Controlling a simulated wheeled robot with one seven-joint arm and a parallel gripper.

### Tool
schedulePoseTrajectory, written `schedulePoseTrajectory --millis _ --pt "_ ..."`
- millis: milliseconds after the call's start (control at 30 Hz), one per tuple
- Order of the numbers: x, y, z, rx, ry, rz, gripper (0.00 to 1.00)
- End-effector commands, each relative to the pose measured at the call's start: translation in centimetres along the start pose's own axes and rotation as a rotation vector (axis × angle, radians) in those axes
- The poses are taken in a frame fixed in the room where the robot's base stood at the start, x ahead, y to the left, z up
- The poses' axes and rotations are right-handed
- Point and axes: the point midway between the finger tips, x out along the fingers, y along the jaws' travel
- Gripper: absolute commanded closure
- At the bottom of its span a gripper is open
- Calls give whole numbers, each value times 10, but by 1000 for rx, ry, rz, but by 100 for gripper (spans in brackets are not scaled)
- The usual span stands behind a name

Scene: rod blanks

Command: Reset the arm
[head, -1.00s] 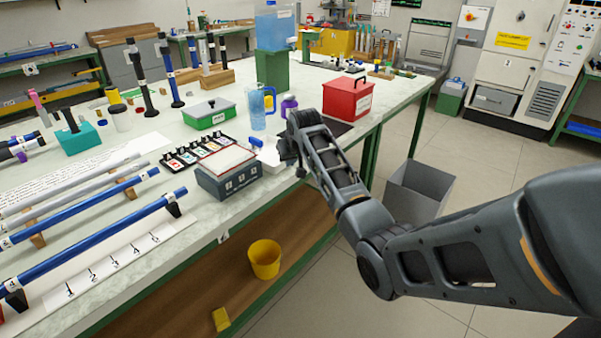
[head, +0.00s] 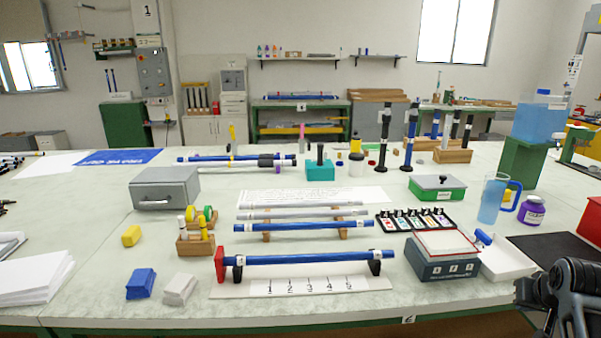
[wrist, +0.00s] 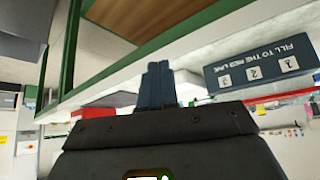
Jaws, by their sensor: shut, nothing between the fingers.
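My gripper is at the lower right edge of the head view, beside the table's front right part; only dark parts of the arm's end show there. In the wrist view my gripper (wrist: 158,86) has its two fingers together, with nothing between them. The wrist view is tilted, with the table's green-edged front and the grey box marked "FILL TO THE RED LINE" (wrist: 262,66) near the fingers. That grey box (head: 441,266) stands on the table in the head view, left of my arm. The fingers are apart from it.
A white tray (head: 507,262) lies between the box and my arm. A black mat (head: 548,247) and a red case (head: 592,222) are at the right. A blue rod (head: 310,258) rests on supports at the front middle.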

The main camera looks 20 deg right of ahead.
Motion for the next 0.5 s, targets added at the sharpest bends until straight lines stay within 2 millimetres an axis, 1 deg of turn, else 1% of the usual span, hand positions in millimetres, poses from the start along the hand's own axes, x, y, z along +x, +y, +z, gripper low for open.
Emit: schedulePoseTrajectory --millis 33,67,133,167,200,267,300,367,400,467,500 --pt "3 -11 14 -11 4 -13 100" --pt "4 -18 23 -18 11 -21 100" --pt "5 -38 47 -37 34 -45 100" --pt "5 -46 59 -46 46 -57 100" --pt "3 -58 75 -59 64 -73 100" --pt "-1 -75 100 -77 93 -98 100" --pt "-4 -85 116 -89 111 -114 100" --pt "-12 -98 140 -107 139 -137 100" --pt "-18 -106 156 -119 156 -153 100" --pt "-28 -117 179 -136 184 -177 100" --pt "-36 -122 194 -148 201 -192 100"
